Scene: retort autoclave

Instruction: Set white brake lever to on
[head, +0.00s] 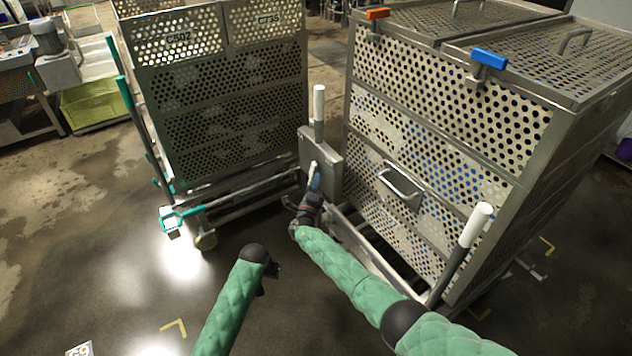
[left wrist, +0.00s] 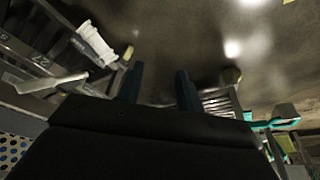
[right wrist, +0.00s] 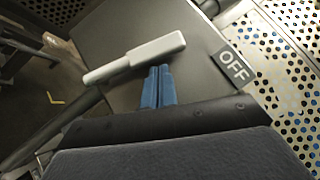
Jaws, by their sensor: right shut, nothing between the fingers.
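The white brake lever (right wrist: 135,58) sits on a grey metal box between the two carts. In the right wrist view its thick end points right, towards a plate reading OFF (right wrist: 234,66). It also shows small in the head view (head: 313,167). My right gripper (head: 315,184) is shut and empty, its blue fingertips (right wrist: 158,70) right at the lever's near side. I cannot tell whether they touch it. No ON mark is visible. My left gripper (left wrist: 160,80) is open and empty, low above the floor; its arm (head: 228,305) shows in the head view.
A perforated cart with blue (head: 489,58) and orange (head: 377,14) latches stands right of the box (head: 331,160). Another perforated cart (head: 235,110) stands left. White-gripped handles (head: 319,102) (head: 476,225) rise near my right arm. A teal handle (head: 172,219) juts out low left. The front floor is mostly clear.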

